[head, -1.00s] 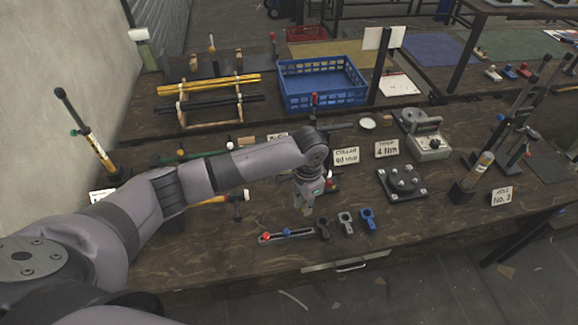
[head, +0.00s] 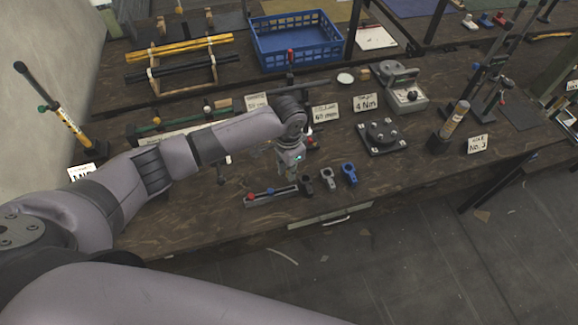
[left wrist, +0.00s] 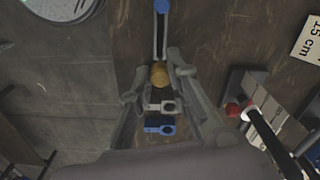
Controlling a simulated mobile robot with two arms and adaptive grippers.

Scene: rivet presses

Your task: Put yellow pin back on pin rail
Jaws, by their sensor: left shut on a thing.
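The yellow pin (left wrist: 159,75) shows in the left wrist view as a round yellow-brown head between my left fingertips. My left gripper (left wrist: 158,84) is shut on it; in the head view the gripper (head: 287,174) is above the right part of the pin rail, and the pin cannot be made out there. The pin rail (head: 262,198) is a narrow grey strip with a red pin (head: 251,196) at its left end and a blue pin (head: 276,191) near its middle. The blue pin (left wrist: 162,6) also shows at the top edge of the wrist view. My right gripper is not in view.
Black (head: 307,184), grey (head: 327,178) and blue (head: 349,174) clamp-like parts stand just right of the rail. A dark plate with studs (head: 382,137) lies farther right. Label cards (head: 326,113) stand behind.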

